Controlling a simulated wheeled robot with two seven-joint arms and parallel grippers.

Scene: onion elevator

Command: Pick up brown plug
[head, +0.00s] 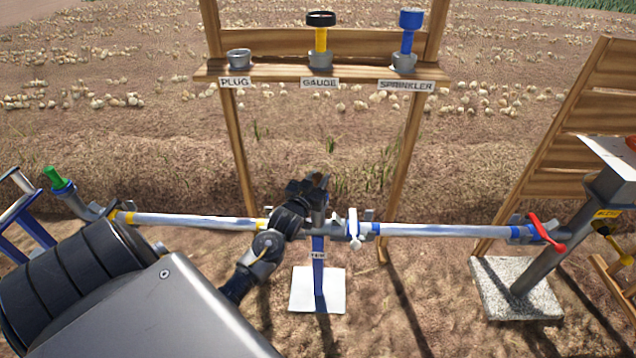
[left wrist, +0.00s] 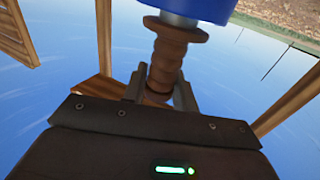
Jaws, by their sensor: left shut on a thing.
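The brown plug (left wrist: 172,55) fills the space between the fingers of my left gripper (left wrist: 160,92) in the left wrist view. The gripper is shut on it. One end of the plug meets a grey collar and blue part (left wrist: 195,8), and I cannot tell whether it is still seated there. In the head view my left gripper (head: 314,190) is at the middle of the pipe, above the blue post (head: 318,270), and mostly hides the plug. My right gripper is not in view.
A wooden shelf (head: 275,71) behind carries an empty-looking PLUG cup (head: 238,60), a yellow-and-black gauge (head: 320,35) and a blue sprinkler (head: 410,35). A silver pipe (head: 450,231) runs left and right, with a red lever (head: 545,233) at right. A green piece (head: 54,177) stands at far left.

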